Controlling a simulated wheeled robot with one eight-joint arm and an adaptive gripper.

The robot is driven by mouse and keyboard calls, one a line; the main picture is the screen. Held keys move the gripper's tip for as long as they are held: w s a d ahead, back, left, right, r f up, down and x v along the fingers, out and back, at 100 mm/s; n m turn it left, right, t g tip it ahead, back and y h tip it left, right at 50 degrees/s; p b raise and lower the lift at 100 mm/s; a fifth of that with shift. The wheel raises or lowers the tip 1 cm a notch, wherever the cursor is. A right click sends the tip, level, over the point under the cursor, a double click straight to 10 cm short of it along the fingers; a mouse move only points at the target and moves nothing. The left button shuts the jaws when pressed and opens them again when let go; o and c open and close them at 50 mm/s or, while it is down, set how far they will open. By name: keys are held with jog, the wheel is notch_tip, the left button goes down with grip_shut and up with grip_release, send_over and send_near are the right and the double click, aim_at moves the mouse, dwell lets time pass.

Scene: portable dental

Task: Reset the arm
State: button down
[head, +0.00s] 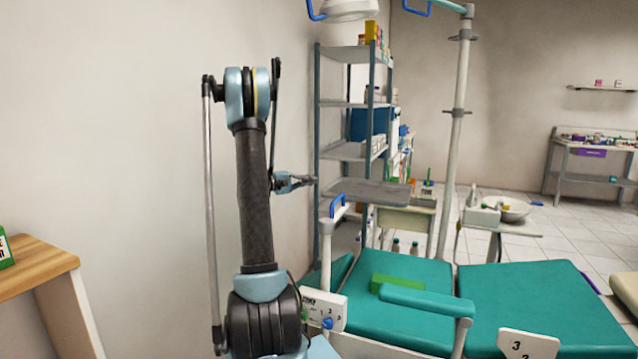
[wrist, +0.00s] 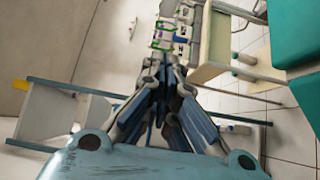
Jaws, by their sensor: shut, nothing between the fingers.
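My arm stands upright in the left middle of the head view. My gripper (head: 306,181) points to the right, just beyond the arm's dark upright link and near the left end of a grey tray (head: 368,192). In the wrist view my gripper (wrist: 163,85) has its fingers together at the tips, with nothing between them. It hangs in free space and holds nothing. Whether the fingertips touch the tray's edge cannot be told from the head view.
A teal dental chair (head: 540,300) fills the lower right, with a green box (head: 398,284) on it. A shelf rack (head: 345,152) stands behind the tray. A wooden table (head: 40,268) is at the lower left. A pale pole (head: 457,130) rises behind the chair.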

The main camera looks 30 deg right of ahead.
jog(key=a, duration=0.5)
jog(key=shift+w+a, duration=0.2)
jog(key=shift+w, duration=0.15)
jog(key=s+a+f+n+t+y, duration=0.1)
jog(key=s+a+t+y, duration=0.1)
jog(key=s+a+y, duration=0.5)
jog(key=s+a+f+t+y, duration=0.1)
jog(key=s+a, duration=0.4)
jog(key=s, duration=0.5)
jog(key=s+a+f+t+y, duration=0.1)
jog(key=s+a+f+y, duration=0.4)
jog(key=s+a, duration=0.6)
jog(key=s+a+f+y, duration=0.4)
jog(key=s+a+f, duration=0.5)
jog(key=s+a, duration=0.1)
jog(key=shift+s+a+n+t+y, duration=0.4)
jog(key=shift+a, duration=0.5)
jog(key=shift+w, duration=0.1)
jog(key=shift+w+f, duration=0.2)
jog(key=shift+w, duration=0.15)
